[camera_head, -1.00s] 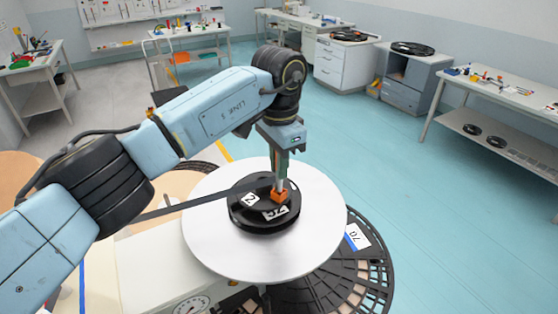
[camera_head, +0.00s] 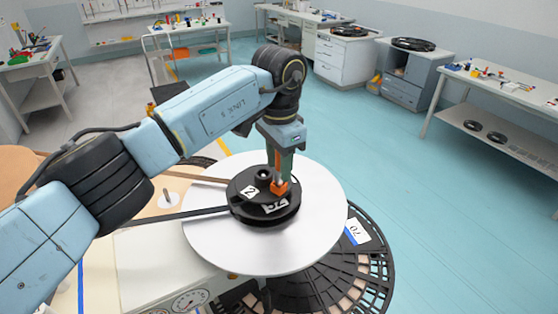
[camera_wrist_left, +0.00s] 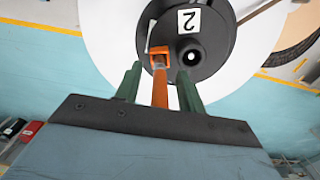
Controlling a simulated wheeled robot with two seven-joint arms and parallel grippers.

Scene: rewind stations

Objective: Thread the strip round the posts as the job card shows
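A black round hub (camera_head: 265,205) with a white label "2" sits on a silver disc (camera_head: 320,225); it also shows in the wrist view (camera_wrist_left: 215,60). The dark strip (camera_head: 180,216) runs from the left to the hub's front side. A brownish length (camera_head: 200,178) runs to its back side. An orange piece (camera_head: 279,188) with an upright stem stands on the hub; it also shows in the left wrist view (camera_wrist_left: 160,92). My left gripper (camera_head: 279,172) is over the hub, its green fingers on either side of the stem with visible gaps. My right gripper is out of view.
A small pale post (camera_head: 168,198) stands left of the disc. A dark slotted reel (camera_head: 335,285) lies below the disc, and a gauge (camera_head: 188,301) is at the front. Benches line the room; the blue floor to the right is clear.

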